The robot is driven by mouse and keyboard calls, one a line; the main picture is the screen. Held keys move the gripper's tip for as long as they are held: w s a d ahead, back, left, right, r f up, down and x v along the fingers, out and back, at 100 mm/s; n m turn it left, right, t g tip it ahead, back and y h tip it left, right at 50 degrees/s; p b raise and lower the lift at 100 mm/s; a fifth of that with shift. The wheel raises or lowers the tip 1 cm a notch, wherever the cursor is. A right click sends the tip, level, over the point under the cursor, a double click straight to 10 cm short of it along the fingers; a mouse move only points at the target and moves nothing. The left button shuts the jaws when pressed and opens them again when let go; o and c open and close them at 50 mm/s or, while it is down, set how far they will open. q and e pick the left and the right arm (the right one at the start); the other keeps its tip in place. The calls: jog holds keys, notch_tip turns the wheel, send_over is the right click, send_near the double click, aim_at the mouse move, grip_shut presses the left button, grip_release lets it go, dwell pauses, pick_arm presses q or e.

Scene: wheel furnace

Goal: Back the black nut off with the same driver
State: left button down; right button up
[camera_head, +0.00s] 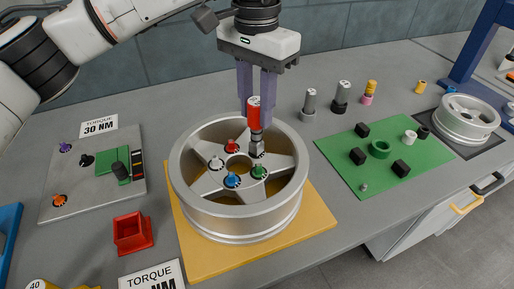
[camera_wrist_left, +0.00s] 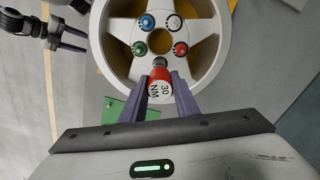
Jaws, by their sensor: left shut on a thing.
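My left gripper (camera_head: 257,108) is shut on the driver with a red handle (camera_head: 254,115), held upright over the wheel. The label 30 NM shows on the driver's end in the left wrist view (camera_wrist_left: 160,88). The driver's grey socket (camera_head: 257,146) is at the hub position between the red nut (camera_head: 232,146) and green nut (camera_head: 259,171). I see no black nut there; the socket hides that spot, and contact cannot be told. The silver wheel (camera_head: 183,190) also carries a white nut (camera_head: 216,163) and blue nut (camera_head: 232,181). My right gripper (camera_wrist_left: 72,38) appears open, away from the wheel.
The wheel rests on a yellow board (camera_head: 309,224). A grey panel (camera_head: 60,208) lies left, with a red bin (camera_head: 132,233) in front. A green mat (camera_head: 345,165) with black blocks lies right. Grey drivers (camera_head: 309,105) stand behind it. A second wheel (camera_head: 466,122) is farther right.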

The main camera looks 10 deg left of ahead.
pick_arm(q)
jog(key=shift+f, duration=0.15)
jog(key=c, duration=1.3)
grip_release()
notch_tip(320, 180, up, 10)
jog(key=shift+r, duration=0.25)
